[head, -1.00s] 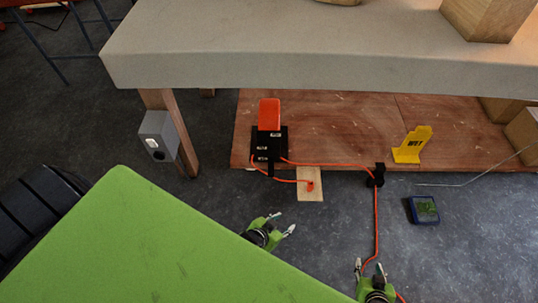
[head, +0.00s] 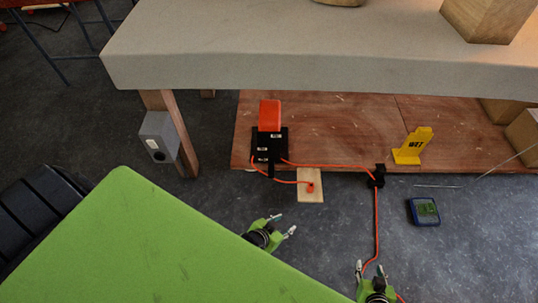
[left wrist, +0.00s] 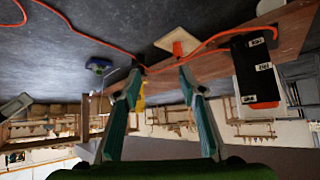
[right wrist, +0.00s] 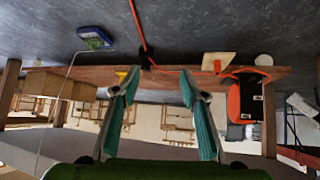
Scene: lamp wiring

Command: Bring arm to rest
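In the head view my left gripper (head: 283,225) is over the grey floor, in front of the shelf board. Its fingers are apart and empty, as the left wrist view (left wrist: 157,82) also shows. My right gripper (head: 370,267) is at the lower edge of the head view, close beside or over the orange cable (head: 376,225). In the right wrist view (right wrist: 155,82) its fingers are apart with nothing between them. The lamp's red head (head: 270,114) and black base (head: 266,146) are on the wooden shelf board.
The orange cable runs past a wooden plate (head: 311,193) and through a black clip (head: 377,175). A yellow sign (head: 412,146) stands on the shelf board (head: 340,120). A blue device (head: 424,211) lies on the floor. The table (head: 300,50) overhangs; a grey socket box (head: 157,136) is on its leg.

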